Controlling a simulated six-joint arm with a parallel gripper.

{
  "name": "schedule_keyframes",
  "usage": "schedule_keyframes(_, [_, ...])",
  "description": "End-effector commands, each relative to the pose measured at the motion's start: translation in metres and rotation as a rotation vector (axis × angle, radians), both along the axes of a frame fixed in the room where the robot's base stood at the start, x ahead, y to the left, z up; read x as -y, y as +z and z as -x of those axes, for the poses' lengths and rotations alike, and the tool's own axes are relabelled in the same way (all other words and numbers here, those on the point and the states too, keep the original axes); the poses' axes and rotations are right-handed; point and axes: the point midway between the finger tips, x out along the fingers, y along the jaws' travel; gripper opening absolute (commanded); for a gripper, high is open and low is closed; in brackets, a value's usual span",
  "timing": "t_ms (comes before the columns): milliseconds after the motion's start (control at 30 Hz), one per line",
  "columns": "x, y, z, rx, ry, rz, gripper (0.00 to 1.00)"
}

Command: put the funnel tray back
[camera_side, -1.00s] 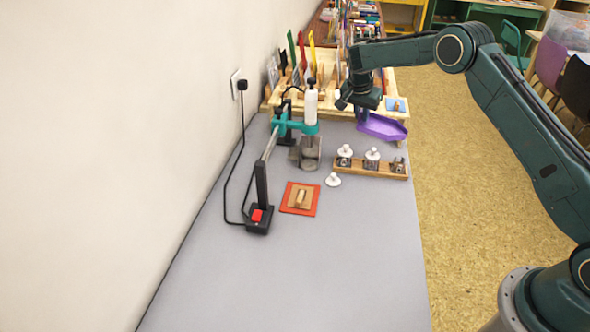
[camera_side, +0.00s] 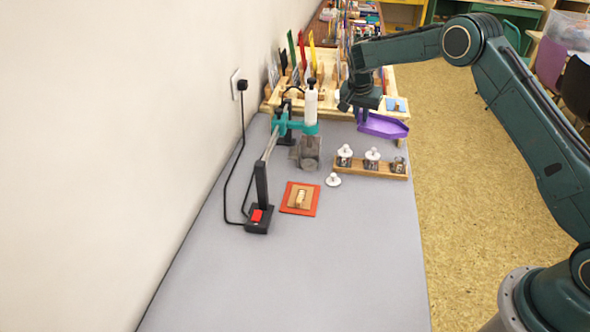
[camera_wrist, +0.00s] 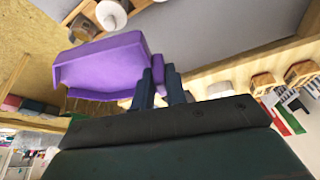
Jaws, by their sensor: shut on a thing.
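The funnel tray is a purple, shallow, walled tray (camera_side: 384,125); I take this to be the task's tray. In the side view it is at the back right of the grey table, in front of the wooden rack. My gripper (camera_side: 361,118) is at the tray's left end, its fingertips partly hidden. In the wrist view the tray (camera_wrist: 100,68) extends left from my fingers (camera_wrist: 158,82). The fingers are shut on its near end. Whether the tray touches the table is hard to tell.
A wooden block (camera_side: 370,169) with several small jars, some white-topped, stands in front of the tray. A teal-clamped stand (camera_side: 297,126) with a white bottle is to the left. An orange pad (camera_side: 300,198) lies nearer. The front of the table is clear.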

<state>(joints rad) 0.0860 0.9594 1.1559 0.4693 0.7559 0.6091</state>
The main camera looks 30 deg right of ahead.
Motion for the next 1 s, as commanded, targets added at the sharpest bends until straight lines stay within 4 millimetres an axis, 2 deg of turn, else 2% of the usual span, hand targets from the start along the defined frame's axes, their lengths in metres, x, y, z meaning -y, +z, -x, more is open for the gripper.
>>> schedule_keyframes(467, [-0.042, 0.013, 0.039, -0.007, 0.375, 0.001, 0.01])
schedule_keyframes(867, [-0.092, 0.021, 0.093, -0.006, 0.712, -0.004, 0.01])
schedule_keyframes(1000, [-0.115, 0.023, 0.114, -0.004, 0.833, -0.006, 0.01])
